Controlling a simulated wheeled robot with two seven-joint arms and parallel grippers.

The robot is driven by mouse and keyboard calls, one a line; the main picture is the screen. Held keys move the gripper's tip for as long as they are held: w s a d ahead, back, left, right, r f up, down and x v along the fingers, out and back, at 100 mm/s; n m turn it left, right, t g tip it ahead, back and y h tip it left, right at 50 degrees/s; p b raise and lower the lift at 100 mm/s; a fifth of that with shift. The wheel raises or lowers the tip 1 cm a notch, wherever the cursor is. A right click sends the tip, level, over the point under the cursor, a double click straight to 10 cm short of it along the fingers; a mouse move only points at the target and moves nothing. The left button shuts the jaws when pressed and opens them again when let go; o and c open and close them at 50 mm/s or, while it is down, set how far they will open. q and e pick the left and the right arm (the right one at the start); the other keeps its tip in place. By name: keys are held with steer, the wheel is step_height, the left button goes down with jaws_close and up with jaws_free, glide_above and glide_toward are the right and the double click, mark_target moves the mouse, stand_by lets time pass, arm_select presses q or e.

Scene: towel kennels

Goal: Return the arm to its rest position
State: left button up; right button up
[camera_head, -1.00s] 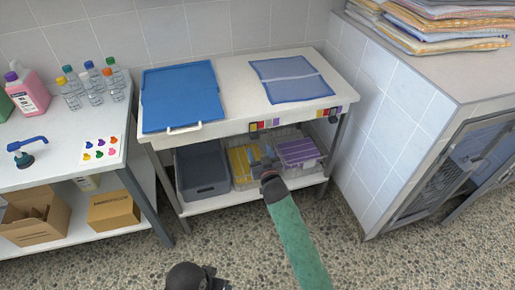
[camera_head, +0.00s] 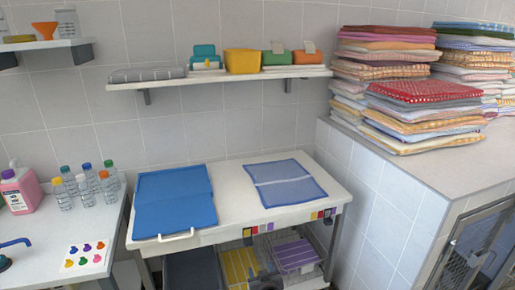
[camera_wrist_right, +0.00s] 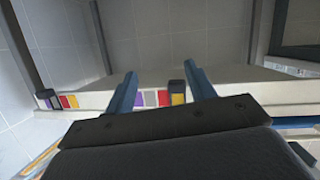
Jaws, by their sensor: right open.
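My right gripper (camera_head: 264,270) shows at the bottom edge of the head view, in front of the baskets under the table; most of its arm is out of the picture. In the right wrist view its two blue fingers (camera_wrist_right: 163,90) stand apart with nothing between them. My left gripper is not in view.
The white table (camera_head: 222,185) holds a blue folded towel (camera_head: 173,200) and a blue-violet cloth (camera_head: 285,182). Below are a yellow basket (camera_head: 240,266) and a purple one (camera_head: 294,255). A tiled block with towel stacks (camera_head: 425,105) stands right. A wall shelf (camera_head: 215,77) hangs above.

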steer(key=s+d+r+g, duration=0.1)
steer(key=s+d+g, duration=0.25)
steer(key=s, duration=0.75)
steer(key=s+d+r+m+g+h, duration=0.1)
steer(key=s+d+r+g, duration=0.2)
steer(key=s, duration=0.8)
steer(key=s+d+g, duration=0.3)
steer(key=s+d, duration=0.2)
steer(key=s, duration=0.6)
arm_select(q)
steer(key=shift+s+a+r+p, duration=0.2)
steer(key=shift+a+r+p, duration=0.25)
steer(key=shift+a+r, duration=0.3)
arm_select(e)
steer(key=s+d+f+g, duration=0.1)
steer(key=s+f, duration=0.4)
steer(key=s, duration=0.6)
steer(key=shift+s+g, duration=0.2)
steer(key=shift+g, duration=0.45)
steer(key=shift+d+f, duration=0.1)
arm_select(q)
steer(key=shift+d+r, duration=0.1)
